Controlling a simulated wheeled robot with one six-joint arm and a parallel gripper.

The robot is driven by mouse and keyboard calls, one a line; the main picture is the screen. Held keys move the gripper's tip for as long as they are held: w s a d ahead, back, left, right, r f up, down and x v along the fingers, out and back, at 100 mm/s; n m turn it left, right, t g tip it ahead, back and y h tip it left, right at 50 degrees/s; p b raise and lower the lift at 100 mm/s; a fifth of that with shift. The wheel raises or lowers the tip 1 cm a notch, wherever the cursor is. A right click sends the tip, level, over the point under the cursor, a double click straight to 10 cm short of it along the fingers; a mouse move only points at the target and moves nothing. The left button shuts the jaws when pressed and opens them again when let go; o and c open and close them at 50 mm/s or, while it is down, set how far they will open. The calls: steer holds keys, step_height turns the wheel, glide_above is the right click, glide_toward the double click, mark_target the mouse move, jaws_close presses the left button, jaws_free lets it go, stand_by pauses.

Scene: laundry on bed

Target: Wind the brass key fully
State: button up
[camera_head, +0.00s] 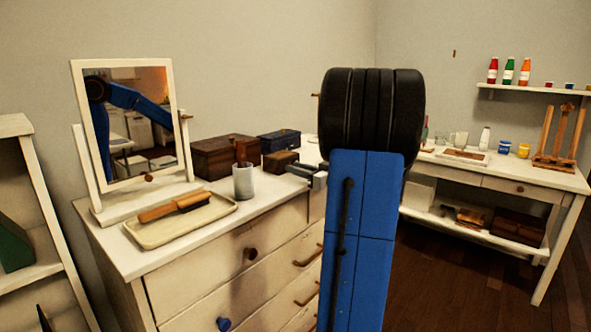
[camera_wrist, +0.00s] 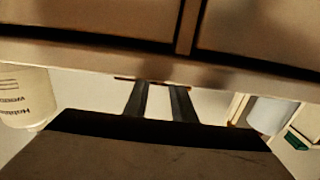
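I cannot make out the brass key clearly in either view. A small brown wooden box (camera_head: 281,160) stands on the white dresser (camera_head: 190,259), left of my arm. My gripper (camera_head: 303,172) is at the right side of this box, partly hidden by my blue arm; whether it touches the box I cannot tell. In the wrist view my gripper (camera_wrist: 159,86) shows two dark fingers with a clear gap between them and nothing clearly held. A thin brown strip lies near the fingertips there, too small to identify.
A grey cup (camera_head: 243,181), a tray (camera_head: 159,235) with a brush (camera_head: 187,202), and a tilting mirror (camera_head: 128,130) stand left on the dresser. A white table (camera_head: 545,180) is at right.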

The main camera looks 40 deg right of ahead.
steer(key=shift+w, duration=0.4)
jaws_close()
steer(key=shift+m, duration=0.4)
